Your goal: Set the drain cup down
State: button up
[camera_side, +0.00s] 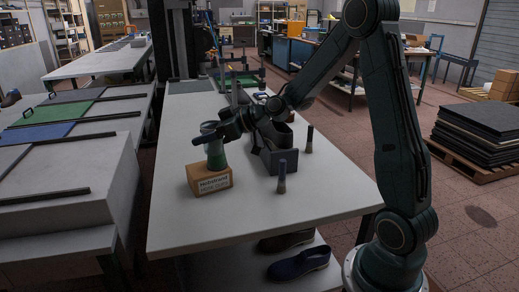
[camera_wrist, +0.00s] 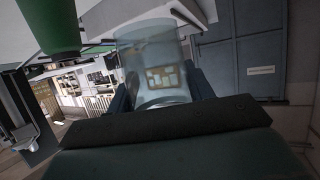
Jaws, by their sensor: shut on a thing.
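The drain cup (camera_wrist: 155,62) is a clear, see-through cup. In the wrist view it stands between the two dark fingers of my gripper (camera_wrist: 160,88), which is shut on it. In the side view my gripper (camera_side: 211,134) is at the upper part of a green tapered piece on a wooden block (camera_side: 210,180) with a white label. The cup (camera_side: 209,127) shows there as a small pale shape beside the fingers. The green piece (camera_side: 217,155) also shows at the upper left of the wrist view (camera_wrist: 48,25). I cannot tell whether cup and green piece touch.
A dark bracket-like stand (camera_side: 280,160) is right of the block on the pale table (camera_side: 230,225). Two small dark-topped posts (camera_side: 309,140) (camera_side: 282,177) stand near it. The table's front is clear. Shoes (camera_side: 299,263) lie on a lower shelf.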

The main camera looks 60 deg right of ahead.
jog(key=s+d+f+m+g+h, duration=0.1)
jog(key=s+d+m+h, duration=0.2)
jog(key=d+m+h, duration=0.5)
jog(key=s+d+f+m+g+h, duration=0.1)
jog(key=s+d+f+m+h, duration=0.1)
jog(key=s+d+m+h, duration=0.5)
jog(key=s+d+r+m+g+h, duration=0.4)
jog(key=s+d+r+m+g, duration=0.45)
jog(key=s+d+g, duration=0.35)
jog(key=shift+s+d+f+n+t, duration=0.15)
jog(key=shift+f+n+t, duration=0.15)
jog(key=shift+f, duration=0.65)
jog(key=shift+s+d+f+n+t, duration=0.15)
jog(key=shift+f+t, duration=0.25)
jog(key=shift+f, duration=0.5)
jog(key=shift+w, duration=0.1)
notch_tip(320, 180, down, 16)
jog(key=shift+f, duration=0.1)
jog(key=shift+f, duration=1.9)
